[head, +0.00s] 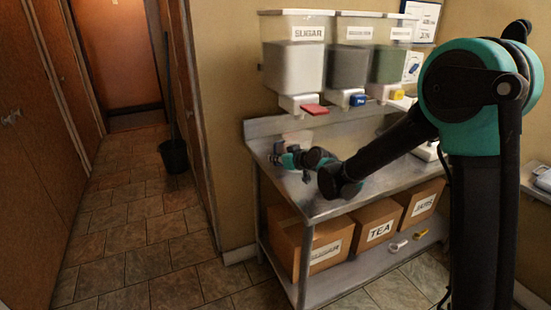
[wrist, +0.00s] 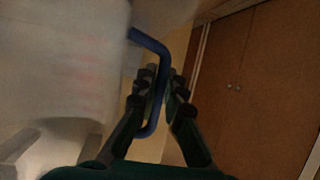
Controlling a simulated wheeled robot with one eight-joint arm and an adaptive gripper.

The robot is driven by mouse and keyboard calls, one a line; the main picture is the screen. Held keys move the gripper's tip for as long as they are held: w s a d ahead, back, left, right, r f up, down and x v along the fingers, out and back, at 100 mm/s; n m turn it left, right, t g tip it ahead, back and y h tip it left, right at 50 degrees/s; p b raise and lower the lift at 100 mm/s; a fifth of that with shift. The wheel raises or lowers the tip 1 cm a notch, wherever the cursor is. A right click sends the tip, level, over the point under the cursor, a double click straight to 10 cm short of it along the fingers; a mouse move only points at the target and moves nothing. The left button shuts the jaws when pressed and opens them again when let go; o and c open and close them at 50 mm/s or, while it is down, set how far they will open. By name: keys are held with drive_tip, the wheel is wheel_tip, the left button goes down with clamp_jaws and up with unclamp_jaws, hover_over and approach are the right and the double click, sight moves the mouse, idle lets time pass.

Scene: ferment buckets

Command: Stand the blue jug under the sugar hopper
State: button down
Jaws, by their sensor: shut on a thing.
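The sugar hopper (head: 295,62) is the leftmost wall dispenser, labelled SUGAR, with a white spout and a red flap (head: 314,109). My gripper (head: 277,153) is over the left end of the steel table, below and a little left of that spout. In the wrist view my gripper (wrist: 161,85) is shut on the blue handle (wrist: 150,42) of the jug. The jug's pale, cloudy body (wrist: 70,75), with faint reddish marks, fills the left. In the head view the jug is small and mostly hard to make out near the gripper; I cannot tell whether its base touches the table.
Two more hoppers, with blue (head: 357,100) and yellow (head: 397,94) flaps, hang to the right. A dark bucket (head: 174,156) stands in the tiled corridor at left.

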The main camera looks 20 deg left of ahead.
drive_tip(key=c, duration=1.6)
unclamp_jaws()
drive_tip(key=shift+c, duration=0.2)
drive_tip(key=shift+r, duration=0.1)
drive_tip(key=v, duration=1.2)
